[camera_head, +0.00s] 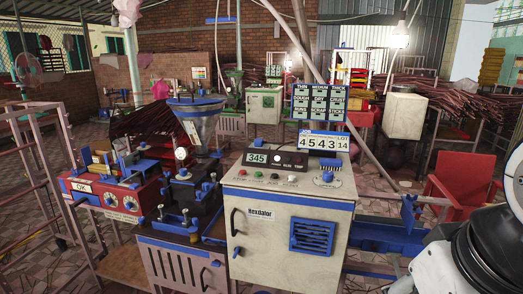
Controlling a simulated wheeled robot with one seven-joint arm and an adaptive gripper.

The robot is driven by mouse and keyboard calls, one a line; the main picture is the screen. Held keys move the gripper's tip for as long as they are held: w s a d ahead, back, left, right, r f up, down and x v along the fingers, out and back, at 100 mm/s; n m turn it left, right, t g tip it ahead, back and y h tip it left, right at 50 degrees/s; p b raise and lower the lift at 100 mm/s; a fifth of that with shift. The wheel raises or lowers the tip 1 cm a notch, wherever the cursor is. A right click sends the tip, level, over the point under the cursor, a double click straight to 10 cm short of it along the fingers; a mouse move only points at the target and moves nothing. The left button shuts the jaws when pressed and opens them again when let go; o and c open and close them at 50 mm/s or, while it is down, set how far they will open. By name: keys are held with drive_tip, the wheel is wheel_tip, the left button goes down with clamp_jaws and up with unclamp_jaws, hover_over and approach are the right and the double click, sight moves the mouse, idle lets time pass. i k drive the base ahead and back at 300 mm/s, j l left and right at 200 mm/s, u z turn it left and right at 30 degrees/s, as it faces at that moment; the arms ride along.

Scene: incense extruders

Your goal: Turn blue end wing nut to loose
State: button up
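An incense extruder with a steel hopper (194,122) stands left of centre. Its dark metal body (190,195) carries several small blue fittings. One small blue fitting (182,173) sits on top below the hopper, and others stand on the near end. A blue wing-like knob (185,214) shows at that near end, beside another upright blue piece (161,212). These are too small to tell which is the end wing nut or how tight it is. My gripper is not in view; only a white and black part of my arm shows at the lower right.
A cream control cabinet (270,222) with a blue vent stands in the centre, right of the extruder. A red box (105,195) with dials stands left. A pink metal rack (40,165) is far left, a red chair (461,184) right. Tiled floor (45,268) shows at lower left.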

sight(411, 198)
drive_tip(key=z, duration=0.75)
drive_tip(key=i+j+z, duration=0.2)
drive_tip(key=j, duration=0.2)
drive_tip(key=i+j+z, duration=0.2)
drive_tip(key=j, duration=0.2)
drive_tip(key=i+j+z, duration=0.5)
drive_tip(key=j, duration=0.25)
drive_tip(key=i, duration=0.1)
